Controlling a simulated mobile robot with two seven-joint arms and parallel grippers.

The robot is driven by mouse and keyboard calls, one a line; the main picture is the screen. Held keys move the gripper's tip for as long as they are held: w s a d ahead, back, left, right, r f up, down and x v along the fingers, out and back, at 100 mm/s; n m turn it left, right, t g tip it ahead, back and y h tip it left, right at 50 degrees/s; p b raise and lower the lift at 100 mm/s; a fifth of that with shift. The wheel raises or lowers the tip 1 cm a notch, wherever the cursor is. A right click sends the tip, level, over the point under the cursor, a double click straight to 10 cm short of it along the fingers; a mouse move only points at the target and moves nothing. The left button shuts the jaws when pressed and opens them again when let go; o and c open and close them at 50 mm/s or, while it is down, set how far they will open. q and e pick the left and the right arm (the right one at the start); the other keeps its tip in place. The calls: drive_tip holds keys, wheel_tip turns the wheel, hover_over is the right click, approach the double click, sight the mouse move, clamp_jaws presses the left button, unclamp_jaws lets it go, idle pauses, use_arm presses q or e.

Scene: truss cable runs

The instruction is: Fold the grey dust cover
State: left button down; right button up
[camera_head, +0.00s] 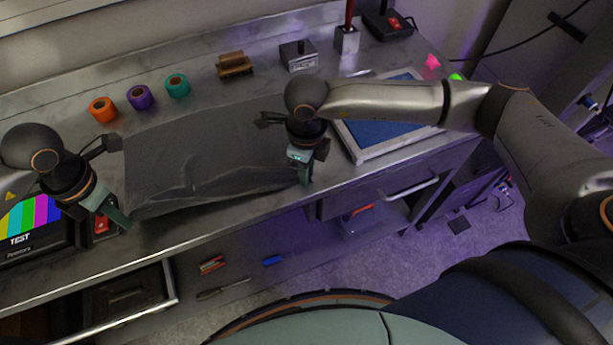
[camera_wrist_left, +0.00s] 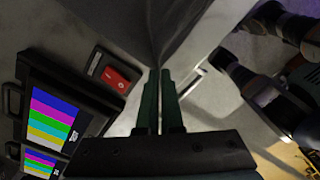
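The grey dust cover (camera_head: 200,150) lies spread on the metal bench, mostly flat, with creases along its near edge. My left gripper (camera_head: 122,220) is at its near left corner. In the left wrist view the cover (camera_wrist_left: 140,25) runs down to the fingertips of my left gripper (camera_wrist_left: 160,75), which are close together on its corner. My right gripper (camera_head: 304,180) is at the near right corner, its fingers close together against the cover's edge. The wrist hides part of the cover's right side.
Orange (camera_head: 103,109), purple (camera_head: 140,97) and teal (camera_head: 177,85) tape rolls stand behind the cover. A blue-faced framed panel (camera_head: 376,133) lies right. A test-pattern monitor (camera_head: 30,225) and red switch box (camera_head: 101,225) are left.

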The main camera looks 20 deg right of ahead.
drive_tip(key=shift+f, duration=0.1)
clamp_jaws()
idle(0.3)
drive_tip(key=shift+r, duration=2.6)
